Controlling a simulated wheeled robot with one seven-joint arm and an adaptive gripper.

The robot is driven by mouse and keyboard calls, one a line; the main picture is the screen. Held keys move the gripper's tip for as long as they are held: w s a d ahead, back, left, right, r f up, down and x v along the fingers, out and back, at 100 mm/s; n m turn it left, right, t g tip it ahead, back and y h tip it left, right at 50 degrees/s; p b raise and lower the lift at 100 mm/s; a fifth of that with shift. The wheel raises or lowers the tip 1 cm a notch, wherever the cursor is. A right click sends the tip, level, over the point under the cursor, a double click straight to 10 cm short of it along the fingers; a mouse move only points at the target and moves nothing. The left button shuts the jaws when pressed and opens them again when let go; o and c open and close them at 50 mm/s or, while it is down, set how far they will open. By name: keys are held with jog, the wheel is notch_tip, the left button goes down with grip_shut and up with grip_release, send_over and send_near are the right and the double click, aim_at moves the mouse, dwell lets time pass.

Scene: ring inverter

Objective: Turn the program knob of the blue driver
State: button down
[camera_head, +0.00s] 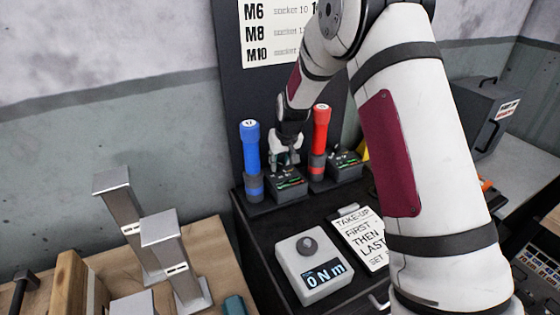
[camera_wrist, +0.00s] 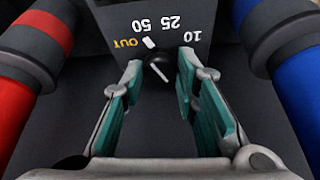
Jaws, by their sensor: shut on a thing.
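The blue driver (camera_head: 250,158) stands upright in the dark rack, and it also shows at the right of the wrist view (camera_wrist: 285,55). A dark control box (camera_head: 287,185) sits just right of it. In the wrist view its face (camera_wrist: 215,20) carries upside-down labels OUT, 50, 25 and 10. The small black program knob (camera_wrist: 157,68) with a white pointer line is between my fingertips. My gripper (camera_wrist: 161,66) is shut on the knob, teal pads on both sides. In the head view my gripper (camera_head: 285,157) largely hides the knob.
A red driver (camera_head: 320,140) stands to the right, with its own control box (camera_head: 345,165). A grey meter (camera_head: 312,265) showing 0 Nm and a clipboard (camera_head: 362,238) lie in front. Metal posts (camera_head: 165,250) stand at the left.

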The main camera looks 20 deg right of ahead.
jog(key=n, duration=0.1)
jog(key=n+y+b, duration=0.1)
jog(key=n, duration=0.1)
jog(key=shift+w+d+n, duration=0.1)
jog(key=shift+d+n, duration=0.1)
jog(key=shift+n, duration=0.1)
jog(key=shift+n+g+y+b, duration=0.45)
jog(key=shift+n+y, duration=0.35)
jog(key=shift+n, duration=1)
jog(key=c, duration=1.3)
grip_release()
jog(key=shift+v, duration=6)
